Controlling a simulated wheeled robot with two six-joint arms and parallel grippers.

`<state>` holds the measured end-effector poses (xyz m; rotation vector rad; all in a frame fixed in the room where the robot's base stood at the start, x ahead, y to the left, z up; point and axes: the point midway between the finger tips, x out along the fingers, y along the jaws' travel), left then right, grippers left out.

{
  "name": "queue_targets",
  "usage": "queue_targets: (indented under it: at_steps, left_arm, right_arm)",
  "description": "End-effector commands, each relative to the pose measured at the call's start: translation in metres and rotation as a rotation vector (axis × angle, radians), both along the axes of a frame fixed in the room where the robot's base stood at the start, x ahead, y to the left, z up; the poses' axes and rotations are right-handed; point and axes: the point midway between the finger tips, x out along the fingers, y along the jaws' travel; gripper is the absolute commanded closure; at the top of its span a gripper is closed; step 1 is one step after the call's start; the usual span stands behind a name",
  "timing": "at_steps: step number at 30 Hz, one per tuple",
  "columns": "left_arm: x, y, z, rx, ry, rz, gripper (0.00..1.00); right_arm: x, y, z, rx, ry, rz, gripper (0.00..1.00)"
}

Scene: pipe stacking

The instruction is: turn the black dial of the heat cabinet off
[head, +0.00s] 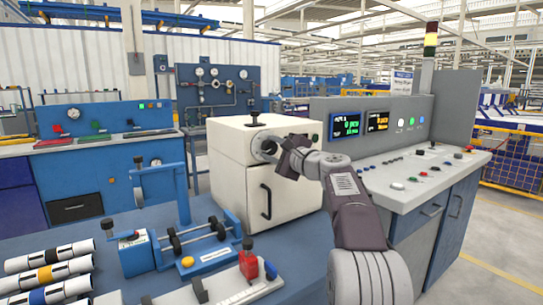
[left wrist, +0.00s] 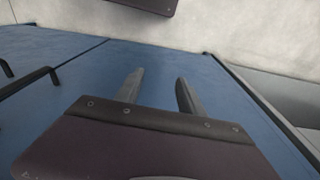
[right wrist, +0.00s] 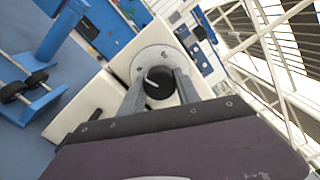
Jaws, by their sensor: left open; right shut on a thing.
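The heat cabinet (head: 230,158) is a cream box with a black door handle, standing at the middle of the head view. Its black dial (right wrist: 158,85) sits on a round pale plate in the right wrist view. In the head view the dial is mostly hidden by my right gripper (head: 277,151), which reaches the cabinet's upper front. In the right wrist view my right gripper's fingers lie on both sides of the dial and are shut on it. My left gripper (left wrist: 158,88) is open and empty in the left wrist view, over blue panels.
A grey control console (head: 410,170) with screens and buttons stands right of the cabinet. On the blue bench are a roller fixture (head: 195,240), a red-handled clamp (head: 248,265) and several banded pipes (head: 50,270) at the left.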

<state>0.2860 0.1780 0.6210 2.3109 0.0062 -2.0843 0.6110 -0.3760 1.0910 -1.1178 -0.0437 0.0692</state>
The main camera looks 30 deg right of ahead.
Motion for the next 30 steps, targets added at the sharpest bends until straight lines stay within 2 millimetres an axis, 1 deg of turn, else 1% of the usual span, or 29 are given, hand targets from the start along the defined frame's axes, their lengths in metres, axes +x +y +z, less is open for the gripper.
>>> queue_targets:
  at_steps: [1, 3, 12, 29, 30]
  left_arm:
    - [0.0, 0.0, -0.0047, 0.0, 0.0, 0.0, 0.54]
    - [0.0, 0.0, -0.007, 0.0, 0.0, 0.0, 0.54]
    - [0.0, 0.0001, -0.013, 0.0, 0.0, 0.0, 0.54]
    - [0.0, 0.0, -0.0139, 0.0, 0.0, 0.0, 0.54]
    - [0.0, 0.0, -0.0139, 0.0, 0.0, 0.0, 0.54]
  right_arm:
    - [0.0003, 0.0, -0.0034, -0.028, -0.001, 0.0, 1.0]
    - [0.0003, -0.0001, -0.0032, -0.069, -0.004, 0.001, 1.0]
    - [0.0004, 0.0, -0.0022, -0.178, -0.011, 0.001, 1.0]
    - [0.0004, 0.0002, -0.0016, -0.208, -0.013, 0.003, 1.0]
    - [0.0004, 0.0002, -0.0016, -0.208, -0.013, 0.003, 0.56]
